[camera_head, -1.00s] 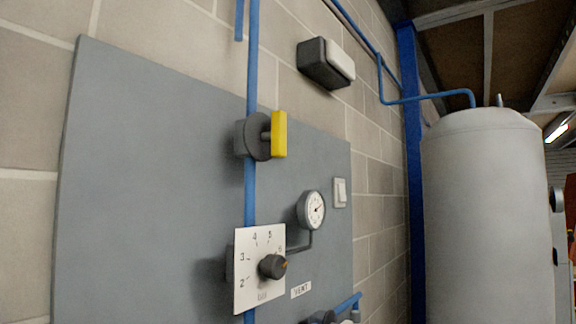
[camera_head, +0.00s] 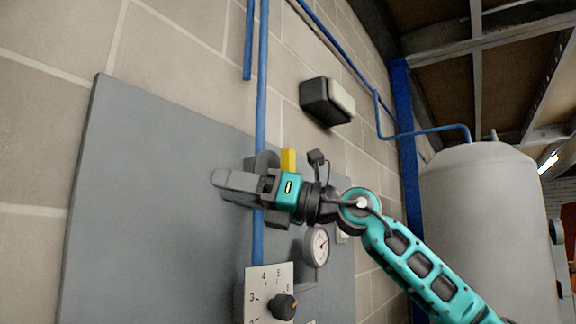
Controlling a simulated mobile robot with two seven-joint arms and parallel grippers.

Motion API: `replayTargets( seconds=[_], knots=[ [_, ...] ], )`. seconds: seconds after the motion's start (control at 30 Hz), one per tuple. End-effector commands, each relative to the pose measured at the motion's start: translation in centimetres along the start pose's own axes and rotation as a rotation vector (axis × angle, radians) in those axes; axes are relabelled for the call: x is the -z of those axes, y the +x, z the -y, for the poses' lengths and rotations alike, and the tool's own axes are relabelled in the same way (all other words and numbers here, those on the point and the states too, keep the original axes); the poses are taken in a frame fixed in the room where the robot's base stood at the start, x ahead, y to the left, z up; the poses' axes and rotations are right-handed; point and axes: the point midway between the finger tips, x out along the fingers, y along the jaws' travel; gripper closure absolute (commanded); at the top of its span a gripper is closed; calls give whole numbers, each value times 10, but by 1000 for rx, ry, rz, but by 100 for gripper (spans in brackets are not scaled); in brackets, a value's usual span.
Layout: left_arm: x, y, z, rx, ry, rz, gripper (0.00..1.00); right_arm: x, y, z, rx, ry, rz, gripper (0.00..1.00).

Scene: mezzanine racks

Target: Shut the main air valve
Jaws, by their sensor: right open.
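The main air valve sits on the blue vertical pipe on a grey wall panel. Its grey round body (camera_head: 264,160) and the top of its yellow handle (camera_head: 288,159) show; the handle looks upright. My right gripper (camera_head: 232,187) crosses in front of the valve from the right, fingers pointing left. It hides the lower part of the handle and body. The jaws are open and nothing shows between them. I cannot tell whether they touch the valve. My left gripper is not in view.
Below the valve are a numbered dial plate with a dark knob (camera_head: 283,306) and a round gauge (camera_head: 317,246). My right forearm partly covers a wall switch (camera_head: 342,237). A black-and-white box (camera_head: 327,101) is above. A large pale tank (camera_head: 480,220) stands at right. The panel's left side is clear.

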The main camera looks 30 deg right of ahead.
Motion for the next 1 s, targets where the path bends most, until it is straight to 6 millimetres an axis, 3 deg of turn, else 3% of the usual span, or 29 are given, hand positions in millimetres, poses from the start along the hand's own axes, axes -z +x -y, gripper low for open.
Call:
replayTargets(
  seconds=[0.03,0.2,0.3,0.47,0.57,0.67,1.0],
  knots=[
    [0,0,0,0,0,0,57,-26,-20,5,68,-79,-21,49],
    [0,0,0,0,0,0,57,-82,-89,23,289,-227,-99,49],
    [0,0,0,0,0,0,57,-104,-125,30,391,-261,-123,49],
    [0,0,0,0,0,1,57,-120,-159,35,480,-275,-144,49],
    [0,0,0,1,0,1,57,-122,-161,38,496,-275,-151,49],
    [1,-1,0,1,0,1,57,-121,-151,44,496,-274,-152,49],
    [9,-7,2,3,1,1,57,-116,-90,76,493,-274,-153,49]
  ],
)
